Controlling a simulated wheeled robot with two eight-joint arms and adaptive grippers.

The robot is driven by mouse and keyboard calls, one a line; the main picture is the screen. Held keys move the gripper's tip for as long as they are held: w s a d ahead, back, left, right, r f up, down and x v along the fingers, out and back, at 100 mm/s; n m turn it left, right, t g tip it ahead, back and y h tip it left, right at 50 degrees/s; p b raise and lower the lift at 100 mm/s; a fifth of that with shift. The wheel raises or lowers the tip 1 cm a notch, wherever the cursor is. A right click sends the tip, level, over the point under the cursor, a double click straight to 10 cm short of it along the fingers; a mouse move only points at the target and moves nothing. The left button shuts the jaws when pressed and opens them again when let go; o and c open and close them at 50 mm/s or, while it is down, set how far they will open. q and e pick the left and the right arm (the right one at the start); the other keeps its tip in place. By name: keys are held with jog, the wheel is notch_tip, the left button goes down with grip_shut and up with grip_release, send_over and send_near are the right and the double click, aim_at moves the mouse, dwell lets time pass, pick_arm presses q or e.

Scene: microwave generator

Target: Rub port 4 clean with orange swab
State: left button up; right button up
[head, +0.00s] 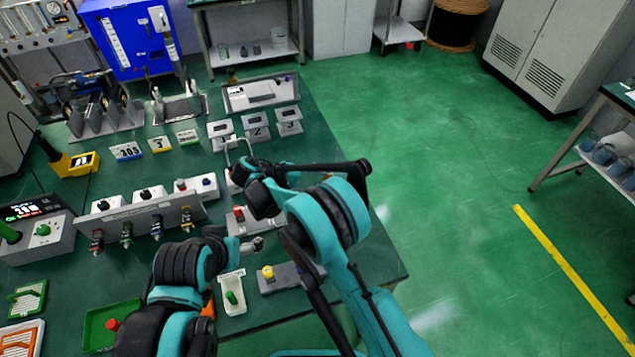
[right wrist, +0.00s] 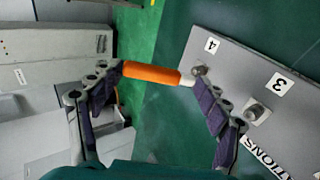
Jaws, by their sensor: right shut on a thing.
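In the right wrist view, a grey panel (right wrist: 232,62) carries labels "4" (right wrist: 211,45) and "3" (right wrist: 280,84), each beside a round metal port. The orange swab (right wrist: 150,74) spans between the fingertips of my right gripper (right wrist: 155,75), which is shut on it. Its pale end points at port 4 (right wrist: 198,71); a fingertip overlaps there, so I cannot tell whether they touch. In the head view my right gripper (head: 240,160) is largely hidden by its own arm. My left gripper (head: 252,245) is low at the bench middle; its jaws are too small to read.
A long grey unit (head: 145,215) with coloured connectors stands left of the arms. A white tray (head: 232,292) with a green item and a block with a yellow knob (head: 268,272) lie near my left gripper. A green tray (head: 97,328) is at lower left.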

jog(key=shift+f+b, duration=1.15)
jog(key=shift+f, duration=0.35)
jog(key=shift+d, duration=0.1)
